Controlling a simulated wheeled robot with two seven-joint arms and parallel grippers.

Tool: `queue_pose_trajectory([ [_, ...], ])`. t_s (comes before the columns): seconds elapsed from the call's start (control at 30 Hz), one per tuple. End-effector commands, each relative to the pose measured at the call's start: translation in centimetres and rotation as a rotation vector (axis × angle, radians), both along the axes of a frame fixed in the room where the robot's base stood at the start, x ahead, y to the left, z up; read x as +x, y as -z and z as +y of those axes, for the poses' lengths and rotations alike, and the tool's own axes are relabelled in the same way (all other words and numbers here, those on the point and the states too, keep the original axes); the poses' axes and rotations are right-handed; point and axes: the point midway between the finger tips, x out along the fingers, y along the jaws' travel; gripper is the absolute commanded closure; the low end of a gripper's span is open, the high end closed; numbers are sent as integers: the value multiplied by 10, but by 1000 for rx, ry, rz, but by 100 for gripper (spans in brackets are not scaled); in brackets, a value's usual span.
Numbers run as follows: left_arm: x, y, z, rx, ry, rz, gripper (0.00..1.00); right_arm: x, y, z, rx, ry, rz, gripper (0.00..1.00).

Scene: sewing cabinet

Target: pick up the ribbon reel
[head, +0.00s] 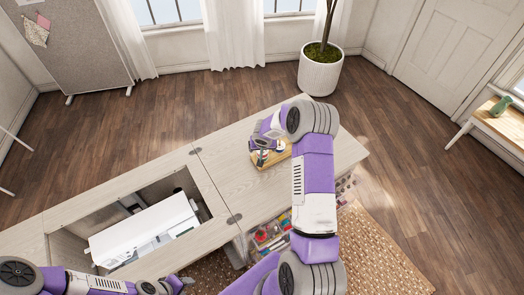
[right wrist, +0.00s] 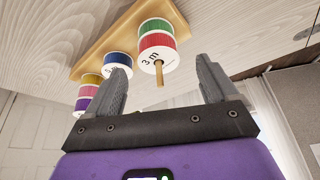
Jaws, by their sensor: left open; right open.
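Several ribbon reels sit on pegs of a wooden board (right wrist: 130,25), which lies on the cabinet top (head: 235,180). In the right wrist view a red reel (right wrist: 158,48) marked "3 m" and a green reel (right wrist: 155,27) share one peg. A blue reel (right wrist: 117,61) is beside them, with yellow, pink and purple ones further left. My right gripper (right wrist: 162,85) is open and empty, its fingers either side of the line to the red reel's peg tip. In the head view it hides most of the reels. My left gripper (head: 178,283) is low at the front left, away from the reels.
A white sewing machine (head: 145,230) sits in the cabinet's open well at left. Shelves with coloured supplies (head: 272,233) are under the front edge. A potted plant (head: 320,70) stands behind the cabinet. The cabinet top left of the board is clear.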

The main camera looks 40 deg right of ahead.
Motion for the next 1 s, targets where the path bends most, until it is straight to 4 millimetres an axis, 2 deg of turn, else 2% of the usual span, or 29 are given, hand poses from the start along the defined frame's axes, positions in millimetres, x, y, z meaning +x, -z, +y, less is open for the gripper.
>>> queue_pose_trajectory([
  [0.23,0,-7,0,0,0,-1,57,9,30,-10,1,1,1,14],
  [0.57,0,-7,0,0,0,-1,57,11,35,-11,1,0,1,14],
  [0.93,0,-7,0,0,0,-1,57,11,35,-11,1,0,1,70],
  [1.0,0,-7,0,0,0,-1,57,11,35,-11,0,-1,1,73],
])
